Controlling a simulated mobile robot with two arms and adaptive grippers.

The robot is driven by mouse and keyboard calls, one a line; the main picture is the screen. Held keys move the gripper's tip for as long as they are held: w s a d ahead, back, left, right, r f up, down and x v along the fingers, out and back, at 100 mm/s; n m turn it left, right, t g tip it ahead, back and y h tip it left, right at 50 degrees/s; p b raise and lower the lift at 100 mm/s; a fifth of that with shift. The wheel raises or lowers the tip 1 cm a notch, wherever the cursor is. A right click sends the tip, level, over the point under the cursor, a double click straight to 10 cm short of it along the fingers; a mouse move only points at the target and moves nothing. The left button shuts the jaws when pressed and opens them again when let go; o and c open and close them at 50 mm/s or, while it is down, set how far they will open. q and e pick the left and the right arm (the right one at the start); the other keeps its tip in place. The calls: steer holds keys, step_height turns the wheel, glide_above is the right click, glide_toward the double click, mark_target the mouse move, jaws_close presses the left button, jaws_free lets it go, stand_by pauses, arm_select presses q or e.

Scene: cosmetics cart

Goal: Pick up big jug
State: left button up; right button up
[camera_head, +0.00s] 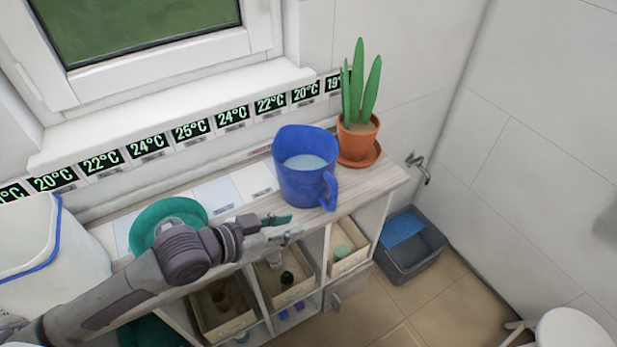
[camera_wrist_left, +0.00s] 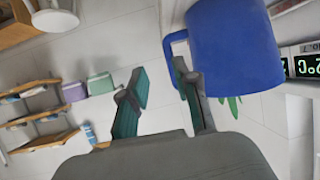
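The big blue jug (camera_head: 305,178) stands upright on the cart's top shelf, with pale liquid or a light inside showing through its open mouth. Its handle faces the front right. My left gripper (camera_head: 283,229) is in front and to the left of the jug, low near the shelf's front edge. In the left wrist view, my left gripper (camera_wrist_left: 163,82) has its two teal fingers apart with nothing held. The jug (camera_wrist_left: 238,45) fills the upper right there, and its handle shows just beyond the right fingertip. Whether that finger touches the jug I cannot tell. My right gripper is out of view.
A potted plant (camera_head: 358,138) on a saucer stands right behind the jug. A teal round dish (camera_head: 150,225) lies at the left of the shelf, partly behind my left arm. A white bin (camera_head: 40,240) with a blue rim is further left. A grey crate (camera_head: 425,258) sits on the floor.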

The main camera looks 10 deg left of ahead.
mark_target(330, 203)
arm_select(q)
steer(key=shift+h, duration=0.4)
steer(key=w+d, duration=0.2)
steer(key=w, duration=0.1)
steer(key=w+d+f+p, duration=0.1)
steer(key=w+d, duration=0.2)
steer(key=shift+w+d+f, duration=0.1)
steer(key=shift+d+f, duration=0.1)
steer(key=p+x, duration=0.2)
steer(key=x, duration=0.2)
steer(key=shift+w+d, duration=0.25)
steer(key=shift+w, duration=0.15)
steer(key=shift+w+d+f, duration=0.15)
steer(key=shift+f, duration=0.05)
jaws_close()
steer(key=shift+r, duration=0.25)
